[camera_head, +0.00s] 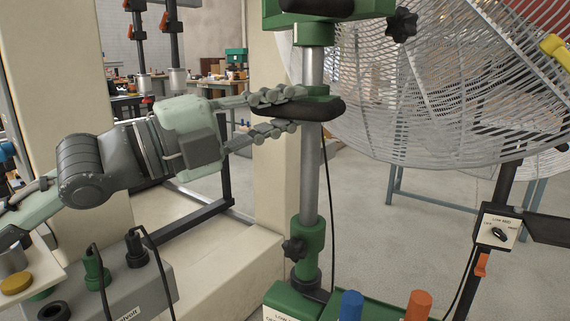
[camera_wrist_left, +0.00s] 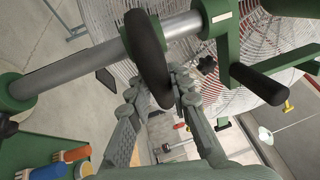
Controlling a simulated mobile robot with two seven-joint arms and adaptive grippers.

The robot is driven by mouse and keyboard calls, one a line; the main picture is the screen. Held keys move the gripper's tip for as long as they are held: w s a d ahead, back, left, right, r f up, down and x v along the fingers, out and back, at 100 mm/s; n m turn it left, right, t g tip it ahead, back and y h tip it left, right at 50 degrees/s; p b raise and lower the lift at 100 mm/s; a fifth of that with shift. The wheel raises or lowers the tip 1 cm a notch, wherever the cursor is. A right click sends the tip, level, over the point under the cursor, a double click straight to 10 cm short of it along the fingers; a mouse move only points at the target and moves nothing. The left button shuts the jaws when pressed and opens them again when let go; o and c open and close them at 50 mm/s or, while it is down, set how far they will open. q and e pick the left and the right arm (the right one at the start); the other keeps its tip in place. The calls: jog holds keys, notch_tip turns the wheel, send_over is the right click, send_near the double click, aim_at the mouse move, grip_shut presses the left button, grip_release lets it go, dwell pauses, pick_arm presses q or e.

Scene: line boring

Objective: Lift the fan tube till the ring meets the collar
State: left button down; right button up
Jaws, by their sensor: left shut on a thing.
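The fan tube (camera_head: 311,165) is a bare silver upright tube in the middle of the head view; it runs slantwise in the wrist view (camera_wrist_left: 75,67). A thick black ring with green at its hub (camera_head: 300,109) encircles it; the ring also shows in the wrist view (camera_wrist_left: 150,60). My left gripper (camera_head: 292,109) is shut on the left side of the ring, one finger above and one below. A green collar with a black knob (camera_head: 312,238) surrounds the tube well below the ring. Another green fitting (camera_head: 314,34) sits above, apart from the ring. My right gripper is out of view.
The large wire fan cage (camera_head: 440,90) fills the upper right. A switch box (camera_head: 497,228) hangs on a dark post. Blue (camera_head: 351,305) and orange (camera_head: 418,306) capped parts stand at the tube's green base. A grey box with plugs (camera_head: 125,295) is lower left; a pale pillar (camera_head: 270,130) stands behind.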

pick_arm(q)
jog(key=shift+r, duration=0.15)
jog(key=shift+r, duration=0.9)
jog(key=c, duration=1.4)
grip_release()
jog(key=shift+o, duration=0.2)
jog(key=shift+s+a+f, duration=0.15)
jog(key=shift+a+f, duration=0.05)
jog(key=shift+a, duration=0.2)
jog(key=r+v, duration=0.1)
jog(key=v, duration=0.6)
jog(key=shift+f, duration=0.4)
